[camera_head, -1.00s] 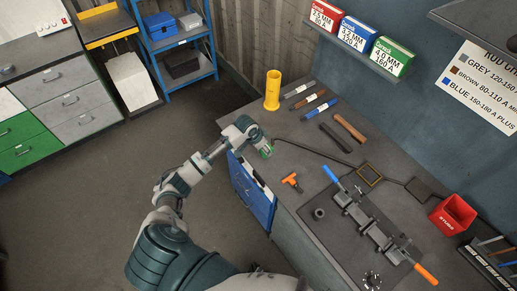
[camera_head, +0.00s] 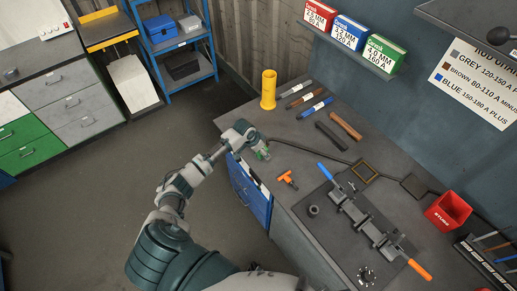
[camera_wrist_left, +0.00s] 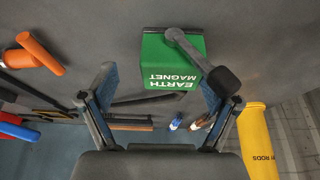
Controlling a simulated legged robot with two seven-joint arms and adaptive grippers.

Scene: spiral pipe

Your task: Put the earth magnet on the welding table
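The earth magnet (camera_wrist_left: 174,62) is a green block with white lettering and a dark grey lever across it. It lies in front of and partly between my left gripper's fingertips (camera_wrist_left: 158,80), which are spread wide, with a gap on the magnet's left side. The right finger is close to the lever. In the head view my left gripper (camera_head: 258,147) is over the near left edge of the grey table (camera_head: 300,155), and a small green patch of the magnet (camera_head: 265,154) shows at its tip. Contact beneath the magnet is unclear. My right gripper is not in view.
A yellow rod tube (camera_head: 268,90) stands at the table's back left corner near several rods. An orange tool (camera_head: 288,180) lies right of my gripper. A clamp fixture (camera_head: 365,222) and a red bin (camera_head: 447,211) are further right.

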